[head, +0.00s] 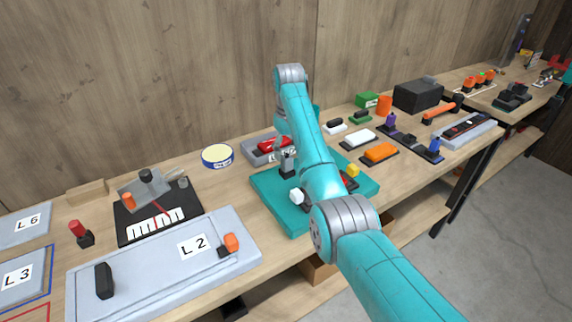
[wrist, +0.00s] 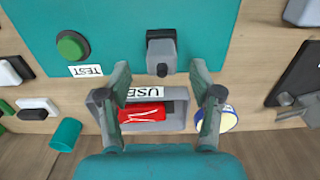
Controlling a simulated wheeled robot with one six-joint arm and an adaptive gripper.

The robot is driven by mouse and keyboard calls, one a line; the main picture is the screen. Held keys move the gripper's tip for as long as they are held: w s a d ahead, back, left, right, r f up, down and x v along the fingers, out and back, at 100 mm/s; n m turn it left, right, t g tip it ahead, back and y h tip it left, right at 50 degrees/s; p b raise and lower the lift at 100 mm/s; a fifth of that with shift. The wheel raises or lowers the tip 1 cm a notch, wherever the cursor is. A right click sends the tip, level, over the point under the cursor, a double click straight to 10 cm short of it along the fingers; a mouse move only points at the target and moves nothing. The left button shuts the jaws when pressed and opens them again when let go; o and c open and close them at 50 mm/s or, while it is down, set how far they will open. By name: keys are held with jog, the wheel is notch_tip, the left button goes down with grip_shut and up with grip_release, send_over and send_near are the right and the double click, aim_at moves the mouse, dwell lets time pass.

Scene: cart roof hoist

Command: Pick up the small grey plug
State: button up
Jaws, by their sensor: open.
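In the wrist view a small grey block (wrist: 161,42) with a dark round nub stands on the teal board (wrist: 110,22). It looks like the grey plug, though I cannot be sure. My gripper (wrist: 160,70) is open and empty. Its two fingers are apart on either side of the nub, with no visible contact. In the head view my arm partly covers the teal board (head: 268,197), and the fingers cannot be made out clearly. A small grey cylinder (head: 183,182) also stands at the black panel on the left.
A grey tray (wrist: 180,100) holding a red part (wrist: 140,112) lies below the fingers in the wrist view. A green button (wrist: 72,45) sits on the board.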

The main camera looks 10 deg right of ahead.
aim_at(287, 157)
notch_tip(287, 157, down, 5)
jog(key=shift+w+a+r, duration=0.1)
jog(key=shift+r, duration=0.05)
grip_shut()
notch_tip(287, 157, up, 10)
jog(key=shift+r, duration=0.1)
dwell(0.6)
dwell(0.4)
